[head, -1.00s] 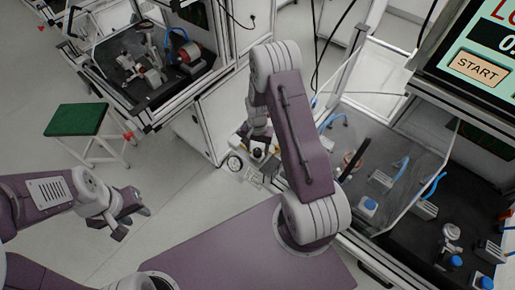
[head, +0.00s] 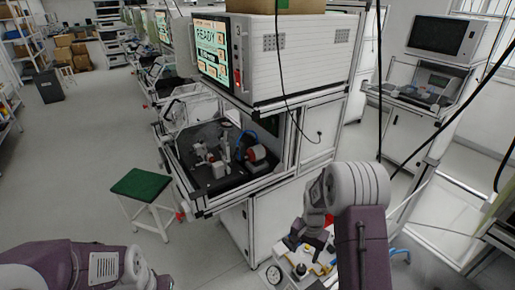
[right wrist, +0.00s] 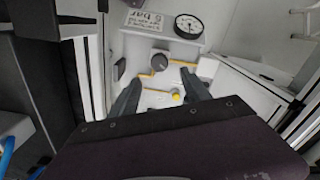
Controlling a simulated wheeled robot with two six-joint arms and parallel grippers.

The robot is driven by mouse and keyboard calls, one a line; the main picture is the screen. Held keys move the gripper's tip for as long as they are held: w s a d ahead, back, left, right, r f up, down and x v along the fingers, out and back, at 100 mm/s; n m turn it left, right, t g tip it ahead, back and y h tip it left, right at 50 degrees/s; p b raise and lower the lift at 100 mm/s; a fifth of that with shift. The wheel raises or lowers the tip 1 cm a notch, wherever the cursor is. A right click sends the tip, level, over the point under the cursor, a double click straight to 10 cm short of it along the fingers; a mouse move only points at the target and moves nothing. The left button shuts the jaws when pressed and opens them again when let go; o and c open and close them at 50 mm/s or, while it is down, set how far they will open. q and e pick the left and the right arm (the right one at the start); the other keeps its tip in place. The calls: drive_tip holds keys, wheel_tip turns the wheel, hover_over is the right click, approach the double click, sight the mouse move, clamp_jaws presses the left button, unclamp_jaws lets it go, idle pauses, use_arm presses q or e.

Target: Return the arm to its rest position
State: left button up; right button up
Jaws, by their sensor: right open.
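My right arm (head: 358,235) rises from the lower right of the head view with its elbow bent and folded. My right gripper (head: 308,240) hangs small and partly hidden on the far side of the arm. In the right wrist view its two dark fingers (right wrist: 160,95) are spread with nothing held between them. Beyond them is a white panel with knobs and yellow lines; I cannot tell the exact gap. My left arm (head: 70,265) lies at the lower left, its gripper (head: 150,280) only partly in view at the bottom edge.
The white panel (right wrist: 160,65) carries a round gauge (right wrist: 188,26) and a "5 bar" label. A test station (head: 225,160) with a READY screen (head: 213,48) stands ahead. A green-topped stool (head: 140,184) is left of it. Open floor (head: 80,150) lies at left.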

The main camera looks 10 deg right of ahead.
drive_tip(key=a+r+n+t, duration=0.2)
drive_tip(key=a+r, duration=0.3)
drive_tip(key=r, duration=0.4)
drive_tip(key=s+a+n, duration=0.2)
drive_tip(key=s+n, duration=0.4)
drive_tip(key=s, duration=0.6)
drive_tip(key=shift+s+a+n+g, duration=0.3)
drive_tip(key=shift+g, duration=0.1)
drive_tip(key=shift+s+r, duration=0.1)
drive_tip(key=shift+s, duration=0.1)
drive_tip(key=shift+w, duration=0.1)
